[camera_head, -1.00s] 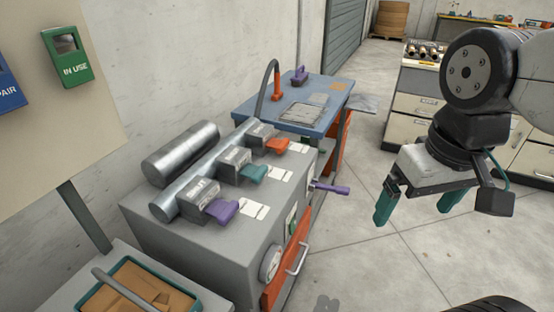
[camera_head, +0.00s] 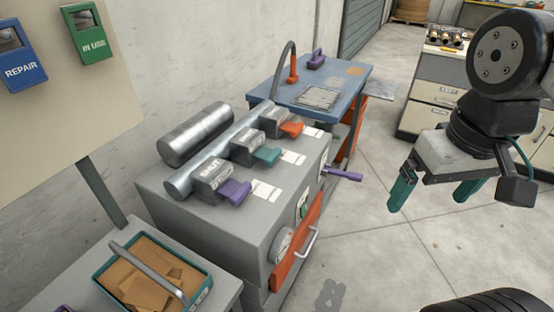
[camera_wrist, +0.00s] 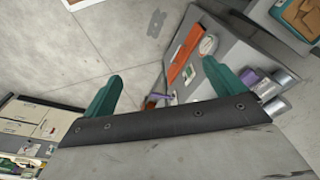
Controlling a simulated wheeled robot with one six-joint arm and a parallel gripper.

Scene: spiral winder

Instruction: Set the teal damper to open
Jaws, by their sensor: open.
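The teal damper (camera_head: 266,156) is a short teal handle on a grey block, the middle one of three on top of the grey machine (camera_head: 236,225). A purple damper handle (camera_head: 235,192) is nearer and an orange-red one (camera_head: 291,129) is farther. White label cards lie beside each handle; their writing is too small to read. My gripper (camera_head: 437,193) is open and empty, with teal fingers, in the air to the right of the machine and apart from it. The fingers also show in the wrist view (camera_wrist: 112,92), with the machine beyond them.
A purple lever (camera_head: 345,175) sticks out from the machine's right side, near an orange panel with a handle (camera_head: 298,243). A blue table (camera_head: 335,92) stands behind. A crate of brown pieces (camera_head: 205,290) sits at front left. Open floor lies right.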

